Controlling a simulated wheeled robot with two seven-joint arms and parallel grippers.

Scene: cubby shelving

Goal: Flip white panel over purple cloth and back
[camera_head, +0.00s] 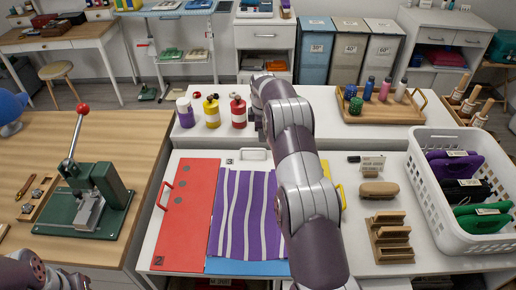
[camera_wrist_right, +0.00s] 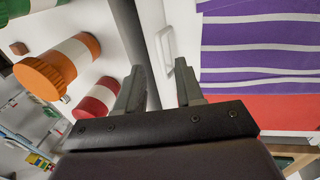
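The purple cloth (camera_head: 247,215) with white stripes lies flat over a blue panel (camera_head: 235,267), of which only the front edge shows. The white panel (camera_head: 232,168) appears as a pale strip behind the cloth, with a white handle (camera_head: 253,154); my arm hides part of this area. In the right wrist view the cloth (camera_wrist_right: 260,50) is at the upper right and the white handle (camera_wrist_right: 178,55) is near the fingers. My right gripper (camera_wrist_right: 158,78) is open and empty, beside the handle; whether it touches cannot be told. My left gripper is out of view.
A red panel (camera_head: 188,215) with a red handle lies left of the cloth. A yellow handle (camera_head: 341,195) is at the right. Several striped bottles (camera_head: 212,112) stand behind. A green press (camera_head: 97,195) is left; a white basket (camera_head: 437,205) is right.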

